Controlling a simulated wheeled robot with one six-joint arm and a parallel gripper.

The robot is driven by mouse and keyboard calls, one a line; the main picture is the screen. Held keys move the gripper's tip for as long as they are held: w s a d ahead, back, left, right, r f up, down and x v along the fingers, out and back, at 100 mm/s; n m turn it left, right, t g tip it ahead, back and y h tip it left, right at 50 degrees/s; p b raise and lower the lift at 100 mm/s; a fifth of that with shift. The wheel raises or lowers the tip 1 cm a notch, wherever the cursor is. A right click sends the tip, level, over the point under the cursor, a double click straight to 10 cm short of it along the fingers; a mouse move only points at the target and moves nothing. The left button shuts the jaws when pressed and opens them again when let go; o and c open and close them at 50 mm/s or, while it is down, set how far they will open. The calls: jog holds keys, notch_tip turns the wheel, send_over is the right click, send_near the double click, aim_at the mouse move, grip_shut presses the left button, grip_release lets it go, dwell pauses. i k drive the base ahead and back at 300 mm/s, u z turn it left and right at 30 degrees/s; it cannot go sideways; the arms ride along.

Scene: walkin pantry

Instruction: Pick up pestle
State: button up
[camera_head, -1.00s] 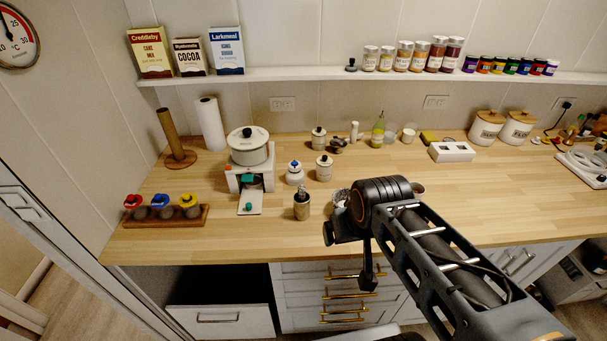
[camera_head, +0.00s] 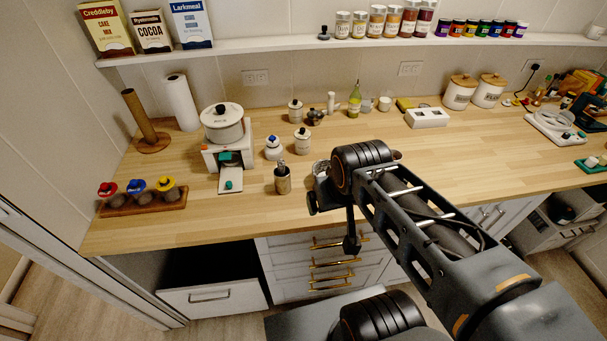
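I cannot pick out the pestle for sure. A small pale upright piece (camera_head: 331,102) stands at the back of the wooden counter (camera_head: 240,205), beside a small dark pot (camera_head: 315,117); it is too small to identify. A greyish object (camera_head: 320,168) is partly hidden behind my arm's black joint. My arm reaches in from the lower right over the counter's front edge. A slim dark part of it (camera_head: 351,238) hangs in front of the drawers. My gripper's fingers cannot be made out, and I see nothing held.
A white press-like device with a pot (camera_head: 222,124), lidded jars (camera_head: 302,139) and a metal tool holder (camera_head: 283,182) stand left of my arm. A white box (camera_head: 427,118) stands behind; the counter right of my arm is fairly clear.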

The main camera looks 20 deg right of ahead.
aim_at(282, 164)
jog(key=z, duration=0.3)
jog(key=k, duration=1.25)
jog(key=u, duration=0.65)
jog(key=i, duration=1.3)
jog(key=z, duration=0.2)
